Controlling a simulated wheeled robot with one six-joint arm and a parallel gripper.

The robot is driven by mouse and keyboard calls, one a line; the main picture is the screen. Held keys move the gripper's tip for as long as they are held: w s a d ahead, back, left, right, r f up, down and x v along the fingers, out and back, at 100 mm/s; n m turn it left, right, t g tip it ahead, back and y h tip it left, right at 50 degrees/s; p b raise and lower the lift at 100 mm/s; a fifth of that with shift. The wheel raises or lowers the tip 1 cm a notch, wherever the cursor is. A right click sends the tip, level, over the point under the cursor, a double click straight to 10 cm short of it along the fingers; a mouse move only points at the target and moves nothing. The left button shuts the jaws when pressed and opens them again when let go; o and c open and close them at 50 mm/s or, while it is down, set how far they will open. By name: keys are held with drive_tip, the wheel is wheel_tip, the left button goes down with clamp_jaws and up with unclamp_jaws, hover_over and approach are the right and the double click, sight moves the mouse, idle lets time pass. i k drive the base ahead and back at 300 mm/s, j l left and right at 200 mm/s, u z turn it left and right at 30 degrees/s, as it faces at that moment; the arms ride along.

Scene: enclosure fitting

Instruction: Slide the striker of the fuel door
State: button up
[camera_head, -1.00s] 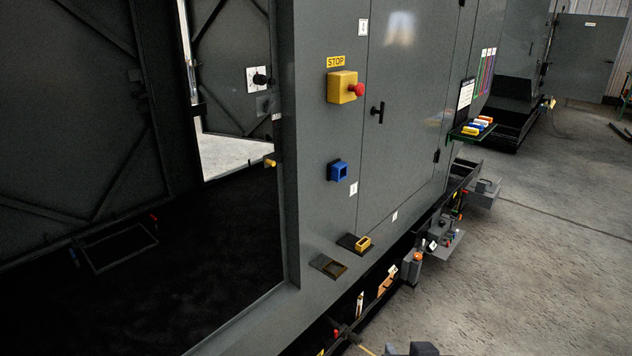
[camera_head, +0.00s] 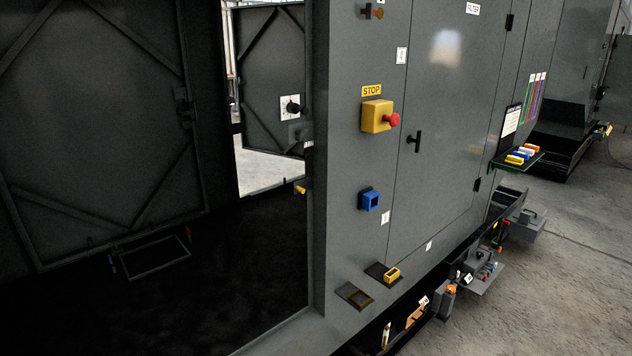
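I cannot tell for sure which part is the fuel door's striker. A small yellow piece (camera_head: 300,189) sits on the inner edge of the open doorway's right post. No label naming the fuel door is readable. My gripper is not in view.
A yellow STOP box with a red button (camera_head: 391,120) sticks out from the front. A closed door with a black handle (camera_head: 415,140) is to its right. A shelf with coloured blocks (camera_head: 519,158) and several low fittings jut out farther right. Concrete floor (camera_head: 530,290) lies clear at right.

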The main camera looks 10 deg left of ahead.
sight(299, 187)
drive_tip(key=i+j, duration=0.15)
drive_tip(key=i, duration=0.75)
